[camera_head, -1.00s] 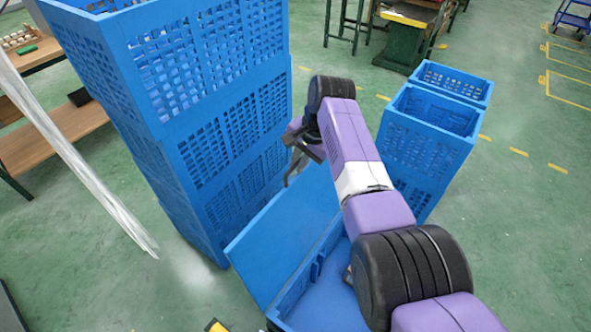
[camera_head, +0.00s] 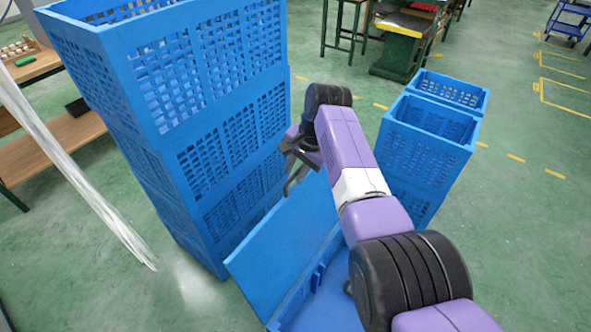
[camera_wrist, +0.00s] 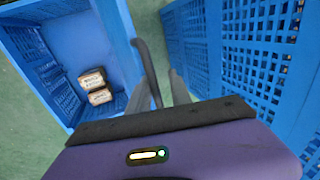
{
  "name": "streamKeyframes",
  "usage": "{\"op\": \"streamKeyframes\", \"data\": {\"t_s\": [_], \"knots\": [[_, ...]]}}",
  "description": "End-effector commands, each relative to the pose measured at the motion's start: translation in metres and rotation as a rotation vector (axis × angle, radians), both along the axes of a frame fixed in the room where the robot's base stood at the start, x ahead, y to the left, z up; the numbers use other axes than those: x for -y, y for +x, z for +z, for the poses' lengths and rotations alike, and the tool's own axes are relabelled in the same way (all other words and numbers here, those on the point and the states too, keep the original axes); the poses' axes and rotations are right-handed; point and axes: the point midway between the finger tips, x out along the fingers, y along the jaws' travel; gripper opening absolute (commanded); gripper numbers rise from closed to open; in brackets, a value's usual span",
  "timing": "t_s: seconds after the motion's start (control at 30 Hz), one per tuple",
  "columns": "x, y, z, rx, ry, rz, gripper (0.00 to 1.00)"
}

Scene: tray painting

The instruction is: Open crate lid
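A low blue crate (camera_head: 338,308) stands at bottom centre in the head view, partly hidden behind my arm. Its flat blue lid (camera_head: 285,245) is swung open on the left, tilted outward toward the tall crate stack. My gripper (camera_head: 294,166) hangs above the lid's upper end, near the stack; I see no grip on the lid. In the wrist view, a blue crate (camera_wrist: 17,62) at left shows an open top with small brown boxes (camera_wrist: 97,88) inside. My gripper's dark and grey fingers (camera_wrist: 163,88) point down over floor; whether they are open is unclear.
A tall stack of blue lattice crates (camera_head: 215,110) rises just left of the gripper; it also fills the right of the wrist view (camera_wrist: 250,45). More blue crates (camera_head: 425,150) stand right of my arm. A wooden shelf (camera_head: 55,150) is at far left. Green floor is free at right.

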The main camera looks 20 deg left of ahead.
Motion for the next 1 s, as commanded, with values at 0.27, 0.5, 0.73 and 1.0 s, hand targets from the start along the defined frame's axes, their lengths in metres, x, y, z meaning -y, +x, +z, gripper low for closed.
{"op": "streamKeyframes", "data": {"t_s": [0.27,0.5,0.73,1.0], "knots": [[0.007,-0.003,0.012,-0.006,-0.005,-0.001,0.32],[0.016,-0.006,0.050,0.000,-0.001,-0.001,0.32],[0.022,-0.008,0.072,0.000,-0.001,0.000,0.32],[0.022,-0.009,0.075,0.000,0.000,0.000,0.32]]}}
